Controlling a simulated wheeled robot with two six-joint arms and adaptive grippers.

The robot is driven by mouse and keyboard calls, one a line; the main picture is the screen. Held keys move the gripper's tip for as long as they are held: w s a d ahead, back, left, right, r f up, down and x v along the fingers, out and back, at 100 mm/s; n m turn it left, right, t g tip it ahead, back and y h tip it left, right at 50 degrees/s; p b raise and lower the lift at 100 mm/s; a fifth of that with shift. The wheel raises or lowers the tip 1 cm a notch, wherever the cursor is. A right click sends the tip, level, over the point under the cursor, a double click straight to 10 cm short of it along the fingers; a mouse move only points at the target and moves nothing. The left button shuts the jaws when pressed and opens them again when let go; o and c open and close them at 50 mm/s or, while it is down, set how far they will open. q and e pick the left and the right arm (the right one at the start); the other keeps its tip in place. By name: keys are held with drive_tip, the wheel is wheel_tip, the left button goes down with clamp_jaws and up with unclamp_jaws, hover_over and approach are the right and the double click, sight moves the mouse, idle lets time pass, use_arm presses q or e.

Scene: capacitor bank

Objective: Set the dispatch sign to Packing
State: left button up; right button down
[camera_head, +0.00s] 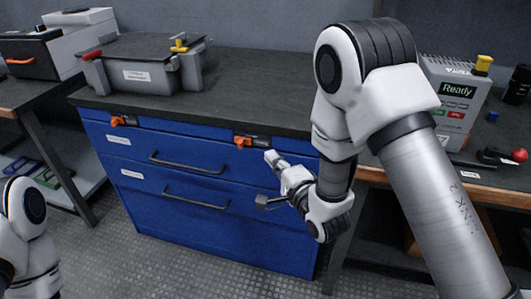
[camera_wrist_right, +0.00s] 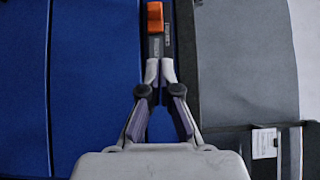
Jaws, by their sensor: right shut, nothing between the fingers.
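The dispatch sign appears to be the grey box (camera_head: 455,105) at the right of the head view. Its dark screen reads "Ready" in green, with small green and red labels below; the finer print is too small to read. My right gripper (camera_head: 271,157) is shut and empty in front of the blue drawer cabinet, just below an orange latch, well left of the box. In the right wrist view the closed fingertips (camera_wrist_right: 160,68) point at the orange latch (camera_wrist_right: 155,16) and its dark plate; I cannot tell whether they touch. My left gripper is out of view.
My right forearm hides part of the bench.

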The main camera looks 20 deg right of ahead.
drive_tip(key=s+d, duration=0.1)
drive_tip(key=s, duration=0.5)
drive_tip(key=shift+f, duration=0.3)
drive_tip(key=shift+s, duration=0.1)
drive_tip(key=s+d+f+n+g+h, duration=0.15)
drive_tip(key=s+f+g, duration=0.4)
drive_tip(key=f, duration=0.65)
drive_tip(key=s+d+f+n+g+h, duration=0.1)
drive_tip(key=s+f+n+g, duration=0.4)
drive_tip(key=f, duration=0.7)
drive_tip(key=s+d+f+n+g, duration=0.1)
drive_tip(key=s+f+n+g, duration=0.35)
drive_tip(key=s, duration=0.35)
drive_tip(key=s+d+f+n+g, duration=0.1)
drive_tip(key=s+f+n+g, duration=0.2)
drive_tip(key=s+n, duration=0.35)
wheel_tip(320, 180, up, 27)
drive_tip(key=s+m+p, duration=0.1)
drive_tip(key=m+p, duration=0.1)
drive_tip(key=p, duration=2.5)
drive_tip(key=shift+s+a+h, duration=0.2)
drive_tip(key=shift+h, duration=0.25)
